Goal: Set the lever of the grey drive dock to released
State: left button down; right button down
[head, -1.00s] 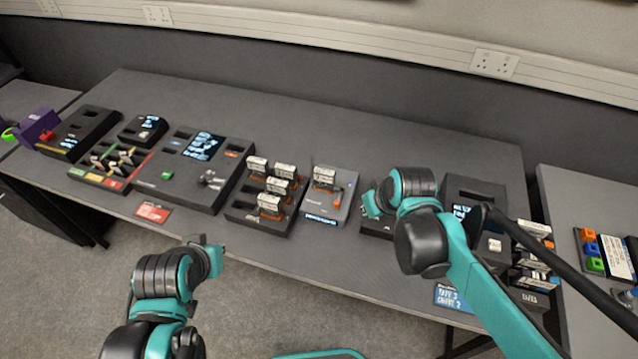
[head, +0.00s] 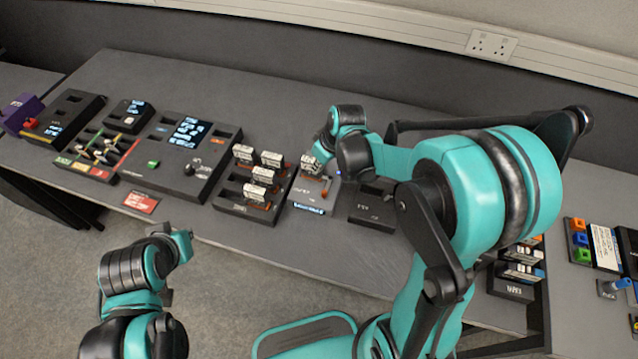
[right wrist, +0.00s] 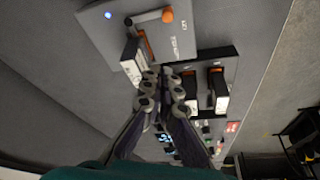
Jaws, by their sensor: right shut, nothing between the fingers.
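The grey drive dock (head: 309,198) is on the table near the middle, a lit label on its front edge. A white-labelled drive (head: 312,163) stands in it. In the right wrist view the dock (right wrist: 172,42) shows a lever with an orange knob (right wrist: 167,15), a blue light and the drive (right wrist: 132,62). My right gripper (head: 318,158) is shut and empty over the dock; its fingertips (right wrist: 162,82) show close to the drive, apart from the lever knob. Whether they touch the drive I cannot tell. My left gripper (head: 184,243) hangs before the table's front edge; its fingers are unclear.
A dark rack with several drives (head: 246,207) stands just left of the dock, and a dark unit (head: 371,211) just right. A larger panel with a screen (head: 185,160) is farther left. My right arm hides much of the right side. The table's back strip is clear.

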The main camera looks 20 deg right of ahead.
aim_at(327, 184)
jog(key=b+x, duration=0.3)
jog(key=x, duration=0.6)
jog(key=shift+w+f, duration=0.1)
jog(key=shift+f, duration=0.2)
jog(key=s, duration=0.1)
jog(key=s+d, duration=0.1)
jog(key=s, duration=0.1)
jog(key=shift+s+d+f+b, duration=0.1)
jog(key=shift+d+f+b, duration=0.05)
jog(key=shift+d+b, duration=0.2)
jog(key=shift+s, duration=0.15)
